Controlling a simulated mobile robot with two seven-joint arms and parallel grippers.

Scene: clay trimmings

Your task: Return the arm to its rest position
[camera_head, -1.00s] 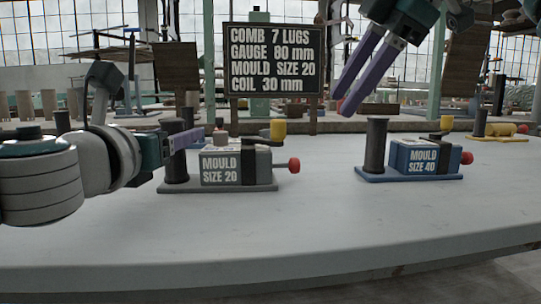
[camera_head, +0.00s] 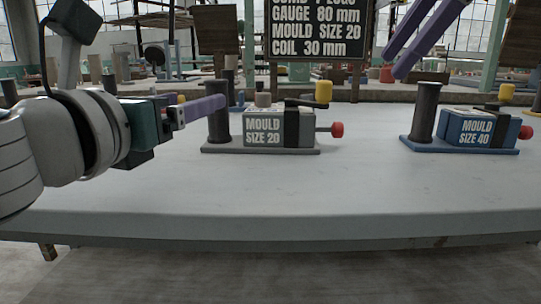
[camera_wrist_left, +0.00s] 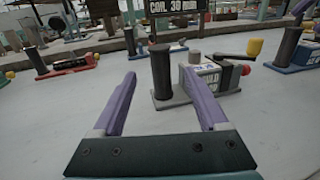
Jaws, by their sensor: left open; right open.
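My left gripper (camera_head: 205,104) is open and low over the white table, its purple fingers pointing at the dark post of the grey Mould Size 20 unit (camera_head: 263,130). In the left wrist view, the fingers of my left gripper (camera_wrist_left: 159,76) show on either side of that post (camera_wrist_left: 161,68); nothing is seen held. I cannot tell whether a finger touches the post. My right gripper (camera_head: 396,62) is open and empty, raised at the upper right, its fingers angled down to the left. Its upper part is cut off by the frame.
The blue Mould Size 40 unit (camera_head: 468,129) stands to the right on the table (camera_head: 300,190). A dark sign (camera_head: 318,30) stands behind. The left wrist view also shows a red-based unit (camera_wrist_left: 66,66) at left. The table's front is clear.

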